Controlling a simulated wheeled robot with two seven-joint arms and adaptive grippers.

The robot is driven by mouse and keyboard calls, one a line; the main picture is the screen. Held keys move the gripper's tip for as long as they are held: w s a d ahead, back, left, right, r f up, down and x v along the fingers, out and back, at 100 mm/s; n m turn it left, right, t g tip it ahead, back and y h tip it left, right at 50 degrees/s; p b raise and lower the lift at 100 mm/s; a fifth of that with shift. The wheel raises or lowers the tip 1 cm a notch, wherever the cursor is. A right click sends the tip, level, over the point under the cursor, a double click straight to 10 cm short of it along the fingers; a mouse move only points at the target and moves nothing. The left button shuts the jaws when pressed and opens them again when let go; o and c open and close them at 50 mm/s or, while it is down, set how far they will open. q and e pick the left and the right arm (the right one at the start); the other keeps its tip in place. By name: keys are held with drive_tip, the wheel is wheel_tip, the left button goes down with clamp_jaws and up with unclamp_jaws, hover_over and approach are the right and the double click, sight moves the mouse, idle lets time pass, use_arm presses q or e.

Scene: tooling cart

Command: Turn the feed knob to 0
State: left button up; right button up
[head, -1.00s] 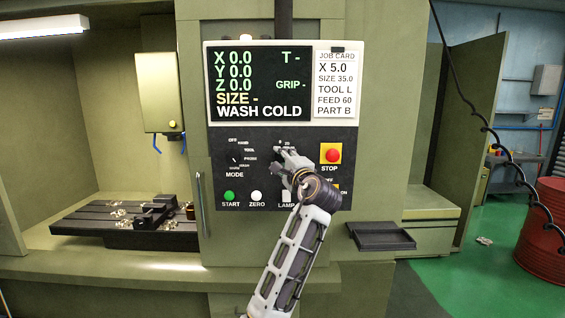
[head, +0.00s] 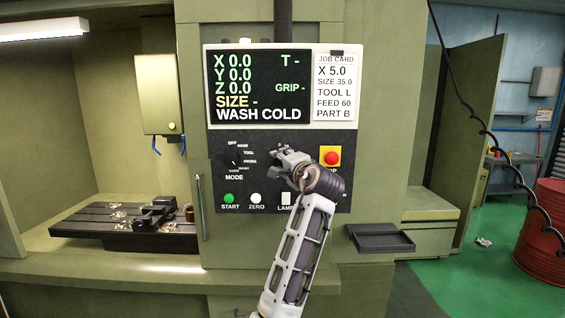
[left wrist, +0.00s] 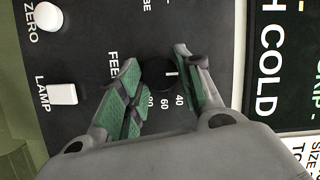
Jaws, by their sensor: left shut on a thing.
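The feed knob (left wrist: 157,73) is a round black dial with a white pointer line, on the dark control panel. In the left wrist view the line points right, towards the display side. The numbers 40, 60 and 80 show beside it; 0 and 20 cannot be made out. My left gripper (left wrist: 156,62) is shut on the knob, one green-padded finger on each side. My right gripper is not in view.
The mode dial (head: 234,163), green start button (head: 229,198), white zero button (head: 256,198) and lamp switch (left wrist: 62,94) lie left of or below the gripper. The red stop button (head: 331,158) is close on its right. The display (head: 261,87) and job card (head: 336,87) are above.

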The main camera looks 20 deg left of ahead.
use_arm(q)
drive_tip(key=o, duration=1)
drive_tip(key=shift+o, duration=0.2)
drive_tip(key=shift+r, duration=0.1)
